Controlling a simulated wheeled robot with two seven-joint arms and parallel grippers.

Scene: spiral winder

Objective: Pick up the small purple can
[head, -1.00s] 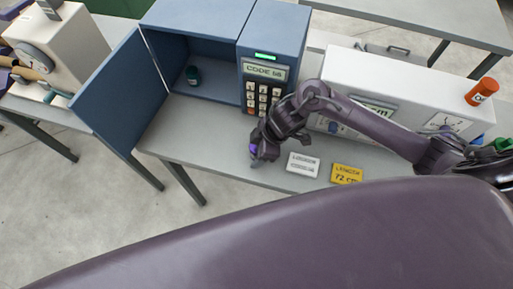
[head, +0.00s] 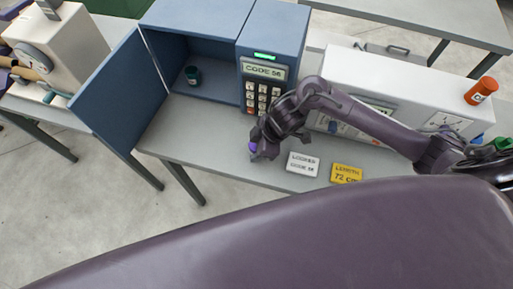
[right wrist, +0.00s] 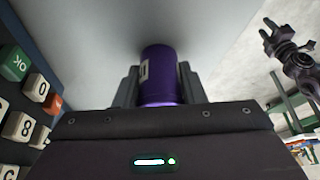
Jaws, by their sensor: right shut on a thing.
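The small purple can (right wrist: 160,75) stands between the two fingers of my right gripper (right wrist: 158,88) in the right wrist view. The fingers are shut on it from both sides. In the head view only a bit of the purple can (head: 253,147) shows beside my right gripper (head: 262,150), near the front edge of the grey table. I cannot tell whether the can touches the table. My left gripper cannot be made out at the picture's left edge or elsewhere in the head view.
An open blue locker (head: 205,62) holds a dark green can (head: 193,75); its keypad (head: 262,95) is close behind my right gripper. A white card (head: 302,164) and a yellow card (head: 346,174) lie to the right. An orange can (head: 481,90) stands on the white machine (head: 400,85).

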